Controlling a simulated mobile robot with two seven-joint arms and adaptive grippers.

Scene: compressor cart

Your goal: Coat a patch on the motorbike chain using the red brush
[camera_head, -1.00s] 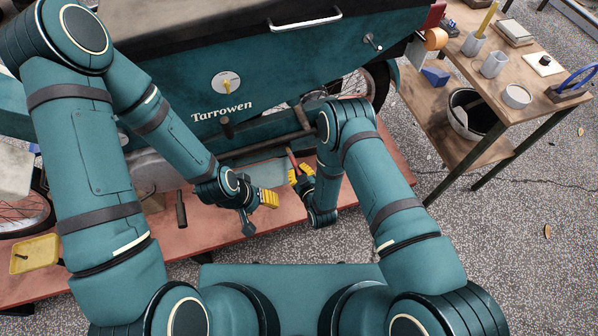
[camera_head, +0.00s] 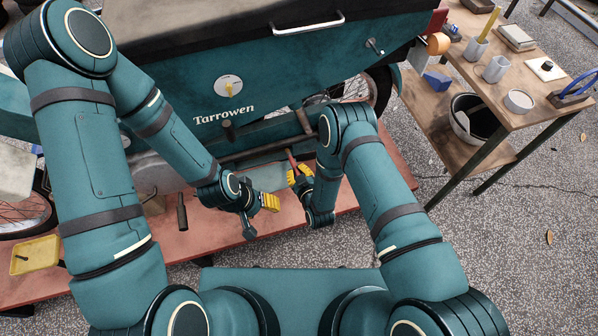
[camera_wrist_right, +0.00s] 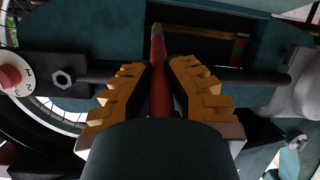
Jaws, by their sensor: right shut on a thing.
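My right gripper (camera_head: 299,178) is shut on the red brush (camera_head: 291,157), low beside the teal machine marked Tarrowen. In the right wrist view the red brush (camera_wrist_right: 159,75) runs straight ahead between my yellow fingers (camera_wrist_right: 160,90). Its tan tip is at a thin brownish strip, probably the chain (camera_wrist_right: 200,32), with a green and red mark at its right part. I cannot tell if the tip touches it. My left gripper (camera_head: 266,202) hangs left of the right one, with yellow fingers; its opening is not clear.
The teal machine (camera_head: 170,80) stands behind my grippers on a reddish platform (camera_head: 160,245). A yellow tray (camera_head: 35,254) lies at the far left. A wooden workbench (camera_head: 500,75) with cups, a tin and a blue-handled tool stands at the right, a black bucket (camera_head: 470,118) on its lower shelf.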

